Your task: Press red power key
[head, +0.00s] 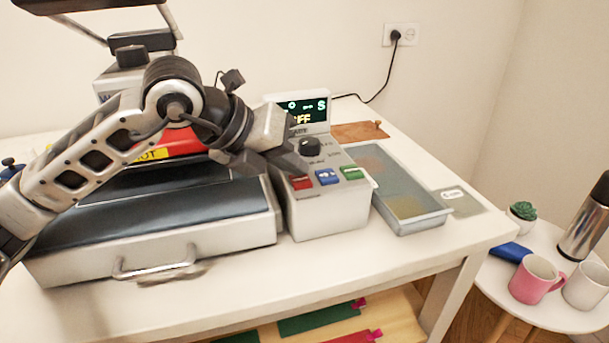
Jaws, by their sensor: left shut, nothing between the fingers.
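The red power key (301,183) is the leftmost of three keys on the sloped top of a white control box (330,213). A blue key (327,177) and a green key (351,173) sit to its right. A black knob (309,147) is above the keys. My right gripper is not in view.
A heat press with a dark plate and front handle (155,264) stands left of the box. A grey tray (405,205) lies to the right. A side table holds a pink mug (534,280), a white mug (586,287) and a flask (588,220). The table's front strip is clear.

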